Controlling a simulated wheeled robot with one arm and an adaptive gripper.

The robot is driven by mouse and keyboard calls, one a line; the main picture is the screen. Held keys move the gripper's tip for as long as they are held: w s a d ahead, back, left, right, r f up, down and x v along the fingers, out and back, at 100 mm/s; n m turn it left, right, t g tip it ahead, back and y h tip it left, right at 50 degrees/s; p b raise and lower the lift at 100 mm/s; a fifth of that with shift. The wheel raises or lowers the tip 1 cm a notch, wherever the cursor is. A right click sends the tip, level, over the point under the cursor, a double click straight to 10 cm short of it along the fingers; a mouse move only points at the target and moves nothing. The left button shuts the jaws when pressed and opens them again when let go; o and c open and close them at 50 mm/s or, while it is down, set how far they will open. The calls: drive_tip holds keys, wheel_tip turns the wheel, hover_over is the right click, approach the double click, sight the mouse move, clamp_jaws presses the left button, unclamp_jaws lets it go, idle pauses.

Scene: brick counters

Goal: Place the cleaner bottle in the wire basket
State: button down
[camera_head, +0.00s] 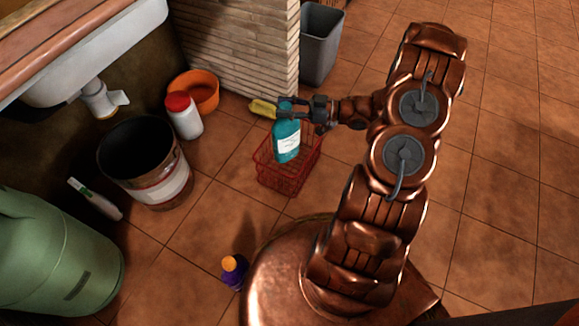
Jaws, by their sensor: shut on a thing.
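The cleaner bottle (286,143) is teal with a pale label and stands upright in the picture. My gripper (287,112) is shut on its upper part, hiding some of the neck. The red wire basket (290,181) sits on the tiled floor. The bottle overlaps the basket's opening in the view. I cannot tell whether the bottle's base is inside the basket or still above it.
A yellow object (262,107) lies behind the gripper. A white jar with a red lid (183,115), an orange bowl (197,90) and a dark bucket (146,160) stand left. A purple bottle (234,272) is near my base. A grey bin (320,42) stands behind.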

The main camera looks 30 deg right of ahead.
sight(297, 147)
drive_tip(key=shift+s+d+f, duration=0.15)
drive_tip(key=shift+s+f, duration=0.15)
drive_tip(key=shift+f, duration=0.3)
wheel_tip(297, 147, down, 18)
drive_tip(key=b, duration=0.7)
drive_tip(key=shift+r, duration=0.1)
drive_tip(key=c, duration=0.7)
unclamp_jaws()
drive_tip(key=shift+d, duration=0.1)
